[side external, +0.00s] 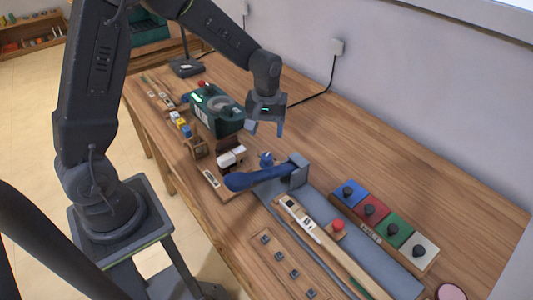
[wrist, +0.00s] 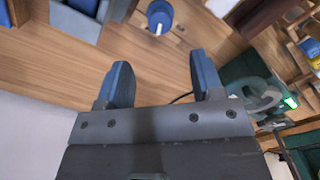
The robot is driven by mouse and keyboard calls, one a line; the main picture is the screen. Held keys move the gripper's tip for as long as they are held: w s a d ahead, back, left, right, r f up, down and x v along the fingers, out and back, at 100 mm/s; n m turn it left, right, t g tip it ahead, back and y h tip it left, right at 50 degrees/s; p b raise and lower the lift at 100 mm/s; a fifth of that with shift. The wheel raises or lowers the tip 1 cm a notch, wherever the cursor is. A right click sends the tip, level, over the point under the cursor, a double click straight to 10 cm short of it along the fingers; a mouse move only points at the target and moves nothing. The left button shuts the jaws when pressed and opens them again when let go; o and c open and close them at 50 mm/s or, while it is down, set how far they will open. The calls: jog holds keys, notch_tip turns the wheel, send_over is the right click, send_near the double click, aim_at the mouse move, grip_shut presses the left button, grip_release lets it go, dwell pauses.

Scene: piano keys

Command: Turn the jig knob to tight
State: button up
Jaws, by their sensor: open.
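A small blue knob (side external: 266,159), which looks like the jig knob, stands on the wooden bench between the blue lever (side external: 262,177) and the green machine. In the wrist view the knob (wrist: 160,15) is near the top edge, with a white pointer mark on it. I cannot read any tight label. My gripper (side external: 265,128) is open and empty, above the bench and a little behind the knob, apart from it. Its two blue fingers (wrist: 160,65) show in the wrist view with bare wood between them.
A dark green machine (side external: 215,112) stands left of my gripper. A grey block (side external: 299,172) is by the lever. A piano-key jig (side external: 325,240) and a row of coloured blocks (side external: 388,222) lie at front right.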

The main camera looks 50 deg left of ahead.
aim_at(266, 156)
notch_tip(266, 156, down, 10)
jog(key=shift+r, duration=0.25)
